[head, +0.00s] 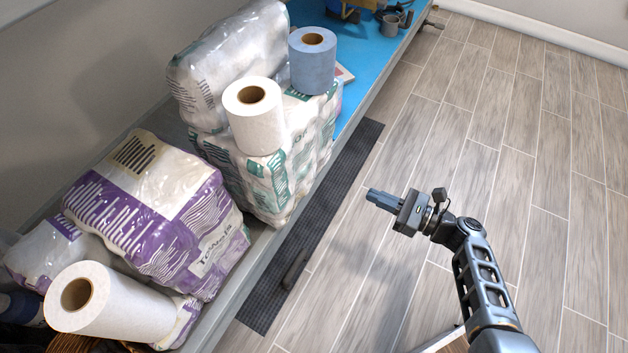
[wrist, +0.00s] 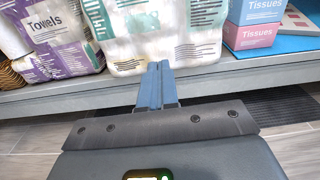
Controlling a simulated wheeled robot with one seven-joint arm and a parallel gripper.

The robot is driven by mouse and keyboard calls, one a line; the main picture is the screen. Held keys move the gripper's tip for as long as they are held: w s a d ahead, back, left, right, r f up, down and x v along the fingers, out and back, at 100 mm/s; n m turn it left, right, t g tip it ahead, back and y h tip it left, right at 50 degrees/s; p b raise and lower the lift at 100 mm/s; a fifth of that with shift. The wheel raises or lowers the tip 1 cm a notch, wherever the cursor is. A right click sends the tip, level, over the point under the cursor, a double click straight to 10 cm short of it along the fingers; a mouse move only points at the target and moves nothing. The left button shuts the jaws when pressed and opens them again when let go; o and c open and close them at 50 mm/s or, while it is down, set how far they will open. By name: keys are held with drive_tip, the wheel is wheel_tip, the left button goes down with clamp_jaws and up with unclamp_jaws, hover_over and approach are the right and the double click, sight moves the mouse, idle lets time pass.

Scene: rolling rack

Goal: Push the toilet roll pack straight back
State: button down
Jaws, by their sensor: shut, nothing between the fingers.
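A clear-wrapped white pack with green print, which looks like the toilet roll pack (head: 262,187), stands on the rack shelf near its front edge. In the wrist view the pack (wrist: 125,45) is straight ahead, beyond my fingertips. A white roll (head: 254,117) and a blue roll (head: 312,61) stand upright on top of the packs there. My gripper (head: 371,196) is shut and empty, out in front of the shelf over the floor, with a visible gap to the pack. Its closed fingers (wrist: 159,70) point at the shelf. The back of the pack is hidden.
A purple towels pack (head: 160,210) and a white roll (head: 110,302) lie to the left. Another wrapped pack (head: 225,65) is behind. Pink and blue tissue boxes (wrist: 250,35) stand to the right. The grey shelf edge (wrist: 215,82) runs below the packs.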

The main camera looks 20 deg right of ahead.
drive_tip(key=b, duration=0.4)
approach(313, 166)
drive_tip(key=x, duration=0.7)
drive_tip(key=shift+f, duration=0.2)
